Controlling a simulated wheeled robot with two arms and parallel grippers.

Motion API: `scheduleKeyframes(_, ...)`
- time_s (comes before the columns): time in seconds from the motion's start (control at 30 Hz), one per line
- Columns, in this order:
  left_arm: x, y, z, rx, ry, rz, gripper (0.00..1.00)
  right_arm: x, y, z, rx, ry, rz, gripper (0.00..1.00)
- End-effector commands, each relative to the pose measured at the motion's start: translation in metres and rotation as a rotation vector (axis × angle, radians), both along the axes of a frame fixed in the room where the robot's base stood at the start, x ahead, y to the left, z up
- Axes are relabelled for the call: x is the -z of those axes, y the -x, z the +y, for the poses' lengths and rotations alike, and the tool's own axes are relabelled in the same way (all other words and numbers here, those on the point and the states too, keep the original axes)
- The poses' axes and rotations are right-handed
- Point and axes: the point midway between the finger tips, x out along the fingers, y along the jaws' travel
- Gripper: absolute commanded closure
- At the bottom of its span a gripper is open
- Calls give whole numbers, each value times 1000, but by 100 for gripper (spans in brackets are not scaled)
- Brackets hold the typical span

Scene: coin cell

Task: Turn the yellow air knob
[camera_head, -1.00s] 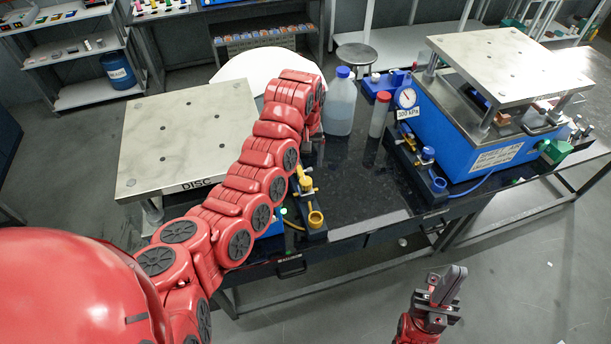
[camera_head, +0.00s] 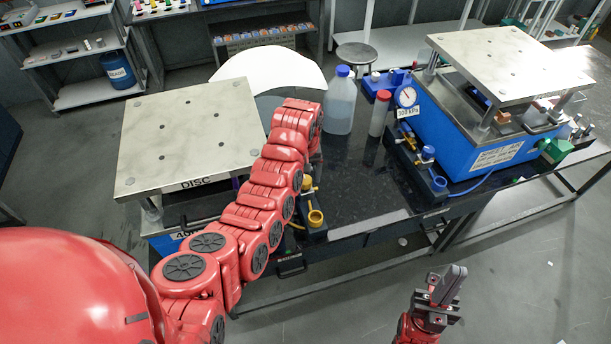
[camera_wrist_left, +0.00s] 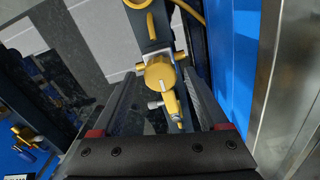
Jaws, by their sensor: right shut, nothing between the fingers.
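The yellow air knob (camera_wrist_left: 158,75) shows in the left wrist view on a dark strip with yellow and silver fittings. Yellow fittings also show in the head view (camera_head: 315,217) at the bench's front edge, just right of my left arm. My left gripper (camera_wrist_left: 160,82) is open; in the wrist view its two fingers stand left and right of the knob. I cannot tell how deep the knob sits between them. In the head view my left gripper is hidden behind its own arm. My right gripper (camera_head: 452,284) is shut and empty, in front of the bench.
A press with a plate marked DISC (camera_head: 185,135) stands left of my arm. A blue press (camera_head: 460,140) with a gauge (camera_head: 407,97) stands at right. A bottle (camera_head: 340,102) and a red-capped tube (camera_head: 380,113) stand between them. The dark bench top (camera_head: 360,180) is clear in front.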

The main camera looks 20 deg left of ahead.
Motion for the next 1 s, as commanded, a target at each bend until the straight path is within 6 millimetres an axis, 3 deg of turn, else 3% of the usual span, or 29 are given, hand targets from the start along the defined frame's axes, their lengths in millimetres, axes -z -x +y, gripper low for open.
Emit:
scheduleKeyframes(0.07, 0, 0, 0, 0, 0, 0, 40, 0, 0, 0, 0, 0, 0, 100)
scheduleKeyframes(0.4, 0, 0, 0, 0, 0, 1, 100, 0, 0, 0, 0, 0, 0, 100)
scheduleKeyframes(0.57, 4, 0, 0, -20, 0, 0, 100, 10, 0, 0, 0, 0, 0, 100)
scheduleKeyframes(0.73, 9, -1, 0, -158, 0, -4, 100, 42, 0, 0, 0, 0, 0, 100)
scheduleKeyframes(1.0, 0, 1, 0, -401, 0, 4, 100, 33, 0, 0, 0, 0, 0, 100)
